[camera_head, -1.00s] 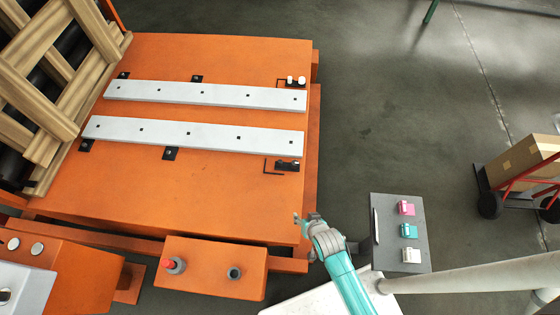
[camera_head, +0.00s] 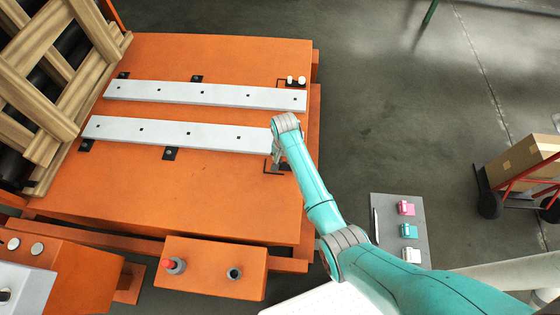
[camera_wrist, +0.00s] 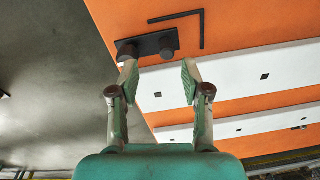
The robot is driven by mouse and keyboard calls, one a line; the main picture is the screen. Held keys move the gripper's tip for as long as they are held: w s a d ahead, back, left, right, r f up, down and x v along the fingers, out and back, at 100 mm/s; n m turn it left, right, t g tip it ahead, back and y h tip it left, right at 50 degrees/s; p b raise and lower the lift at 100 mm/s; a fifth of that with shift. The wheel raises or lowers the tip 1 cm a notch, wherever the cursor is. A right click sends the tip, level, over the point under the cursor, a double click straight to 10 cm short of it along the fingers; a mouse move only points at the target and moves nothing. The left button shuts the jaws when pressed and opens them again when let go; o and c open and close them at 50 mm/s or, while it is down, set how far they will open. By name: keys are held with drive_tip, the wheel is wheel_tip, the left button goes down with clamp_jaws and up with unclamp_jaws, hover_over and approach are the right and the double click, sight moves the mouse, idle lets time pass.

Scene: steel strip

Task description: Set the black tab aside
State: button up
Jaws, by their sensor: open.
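In the wrist view, a black tab (camera_wrist: 150,46) with two round dark knobs lies at the edge of the orange table, beside the end of a white strip (camera_wrist: 225,73). My gripper (camera_wrist: 159,78) is open and empty. Its fingertips are just short of the tab in that picture, with the left one overlapping the tab's near edge. Whether they touch it I cannot tell. In the head view my gripper (camera_head: 276,162) is over the right end of the lower white strip (camera_head: 190,136), and my arm hides most of the tab there.
A black L-shaped mark (camera_wrist: 197,27) lies beside the tab. Other small black tabs (camera_head: 169,153) sit along the strips. A grey panel (camera_head: 386,203) with coloured blocks is at lower right. The front of the orange table (camera_head: 150,200) is bare.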

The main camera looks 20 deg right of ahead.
sight(280, 161)
drive_tip(key=shift+g, duration=0.4)
drive_tip(key=shift+w+f, duration=0.4)
drive_tip(key=shift+f, duration=0.95)
drive_tip(key=shift+w+f, duration=0.4)
drive_tip(key=shift+f, duration=0.95)
drive_tip(key=shift+w+f, duration=0.4)
drive_tip(key=shift+f, duration=0.95)
clamp_jaws()
